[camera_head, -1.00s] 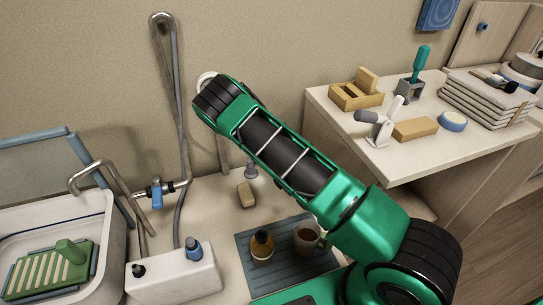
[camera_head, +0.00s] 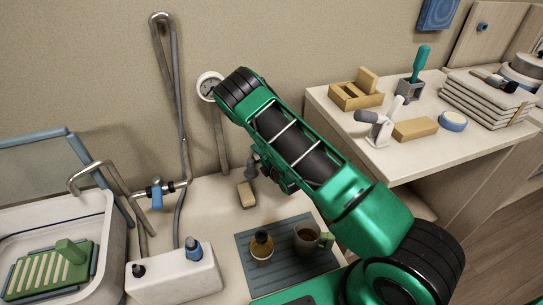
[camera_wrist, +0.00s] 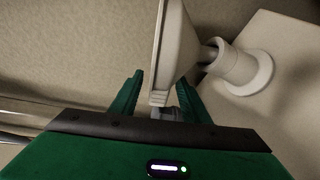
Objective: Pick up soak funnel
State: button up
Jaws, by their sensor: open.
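In the head view a small grey upright piece, which looks like the soak funnel (camera_head: 251,169), stands on the counter behind the tan block. My arm partly hides its right side. My gripper (camera_wrist: 160,82) is open in the wrist view. A pale, flat-sided piece (camera_wrist: 176,40) shows in line with the gap between its green fingers, its ridged lower end near the fingertips. I cannot tell whether it is part of the funnel, or whether the fingers touch it. In the head view the fingers are mostly hidden behind the arm.
A flanged white cylinder (camera_wrist: 242,70) is close right of the fingers. The tan block (camera_head: 246,194), brown bottle (camera_head: 262,246) and mug (camera_head: 307,238) are nearby. The sink is left.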

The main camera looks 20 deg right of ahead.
jog(key=shift+w+a, duration=0.1)
jog(key=shift+w, duration=0.05)
grip_shut()
